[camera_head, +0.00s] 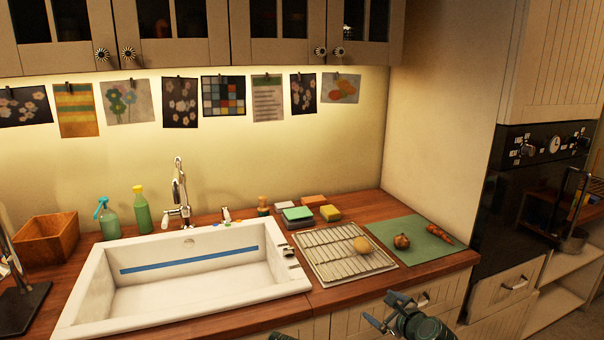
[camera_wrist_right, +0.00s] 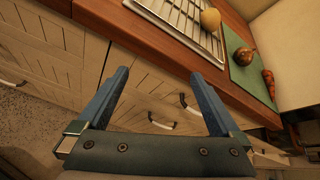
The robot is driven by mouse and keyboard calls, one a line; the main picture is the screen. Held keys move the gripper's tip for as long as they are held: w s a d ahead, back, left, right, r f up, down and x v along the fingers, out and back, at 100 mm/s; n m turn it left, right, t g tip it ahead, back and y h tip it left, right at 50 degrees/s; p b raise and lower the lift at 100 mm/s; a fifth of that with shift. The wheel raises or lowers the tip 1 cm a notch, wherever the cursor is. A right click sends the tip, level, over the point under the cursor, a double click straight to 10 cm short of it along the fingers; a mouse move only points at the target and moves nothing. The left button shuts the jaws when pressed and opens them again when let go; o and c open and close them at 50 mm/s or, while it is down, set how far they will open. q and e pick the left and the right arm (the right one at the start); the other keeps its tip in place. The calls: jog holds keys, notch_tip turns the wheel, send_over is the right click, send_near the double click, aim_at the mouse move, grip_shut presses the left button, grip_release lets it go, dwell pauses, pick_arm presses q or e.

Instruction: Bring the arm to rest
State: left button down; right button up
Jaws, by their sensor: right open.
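My right gripper (camera_head: 384,312) is at the bottom of the head view, in front of the cabinet doors below the counter's front edge. In the right wrist view its two blue fingers (camera_wrist_right: 162,105) stand wide apart with nothing between them. The fingers point toward the counter edge and touch nothing that I can see. A small dark part of my own body shows at the bottom edge of the head view, left of the right gripper. I cannot make out my left gripper.
The wooden counter (camera_head: 335,299) holds a white sink (camera_head: 85,318), a wire rack (camera_head: 322,246) with a potato (camera_head: 362,245), and a green board (camera_head: 429,257) with an onion (camera_head: 401,241) and a carrot (camera_head: 440,234). Drawers with handles (camera_head: 516,284) are below. Air before the cabinets looks free.

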jog(key=s+a+f+n+g+h, duration=0.2)
jog(key=s+f+n+g, duration=0.5)
jog(key=n, duration=0.7)
jog(key=s+a+f+n+g+h, duration=0.15)
jog(key=s+f+n+g, duration=0.3)
jog(key=s+n, duration=0.65)
jog(key=s+a+r+n+p, duration=0.1)
jog(key=s+a+n, duration=0.1)
jog(key=a, duration=0.4)
jog(key=s+a+r+n+h+p, duration=0.1)
jog(key=a+r+n+p, duration=0.1)
jog(key=a+n, duration=0.2)
jog(key=shift+s+a+g, duration=0.35)
jog(key=shift+a+g, duration=0.1)
jog(key=shift+a, duration=0.4)
